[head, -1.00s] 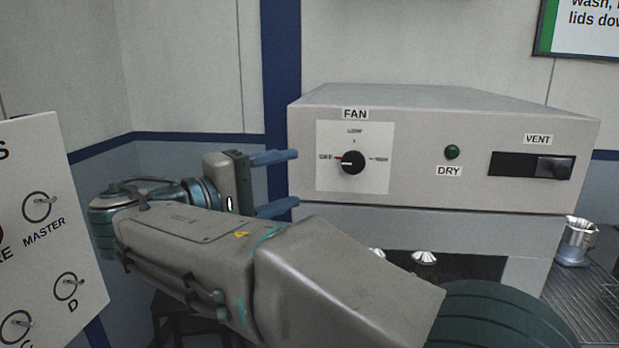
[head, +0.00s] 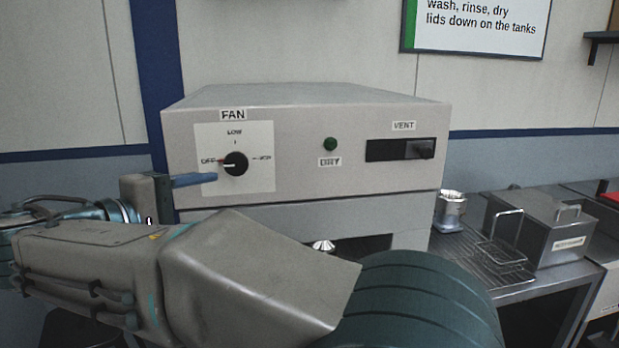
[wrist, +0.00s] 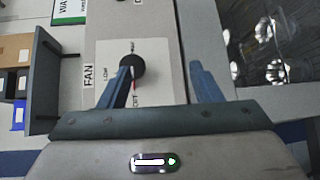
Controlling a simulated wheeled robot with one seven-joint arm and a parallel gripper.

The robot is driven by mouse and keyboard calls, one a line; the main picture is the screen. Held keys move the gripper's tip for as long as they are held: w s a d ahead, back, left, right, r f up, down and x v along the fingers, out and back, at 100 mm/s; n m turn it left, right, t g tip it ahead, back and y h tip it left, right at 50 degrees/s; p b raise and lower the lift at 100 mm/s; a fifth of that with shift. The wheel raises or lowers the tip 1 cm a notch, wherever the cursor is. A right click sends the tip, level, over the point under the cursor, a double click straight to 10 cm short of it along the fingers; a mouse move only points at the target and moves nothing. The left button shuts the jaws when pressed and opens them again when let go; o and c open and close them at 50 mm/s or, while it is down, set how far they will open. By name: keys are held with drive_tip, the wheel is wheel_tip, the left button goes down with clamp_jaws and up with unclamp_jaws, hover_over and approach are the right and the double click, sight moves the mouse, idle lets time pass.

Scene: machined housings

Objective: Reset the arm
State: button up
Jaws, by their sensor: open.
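My gripper (wrist: 163,76) is open and empty, its two blue fingers pointing at the front of the grey dryer cabinet (head: 290,195). In the head view my gripper (head: 198,188) is just left of and below the black FAN knob (head: 236,163); my forearm hides its lower finger. In the wrist view the knob (wrist: 131,68) is beyond the left fingertip, which overlaps its edge; I see no grip on it. The knob's red mark is on the OFF side. The green DRY lamp (head: 330,144) and the VENT slider (head: 419,149), at the right of its slot, are to the right.
A wall sign (head: 478,25) hangs above. Shiny metal parts (wrist: 265,58) show in the cabinet's lower opening in the wrist view.

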drive_tip(key=w+d+f+m+g+y, duration=0.1)
drive_tip(key=d+f+g, duration=0.4)
drive_tip(key=d, duration=0.6)
drive_tip(key=w+d+f+m+g+y, duration=0.1)
drive_tip(key=d+f+m+g, duration=0.1)
drive_tip(key=d+f, duration=0.65)
drive_tip(key=s+d+f+m+g+y, duration=0.3)
drive_tip(key=s+d+f+m+y, duration=0.4)
drive_tip(key=s+d+f, duration=0.6)
drive_tip(key=shift+d+f+m, duration=0.15)
drive_tip(key=shift+d+m, duration=0.1)
drive_tip(key=shift+m, duration=0.95)
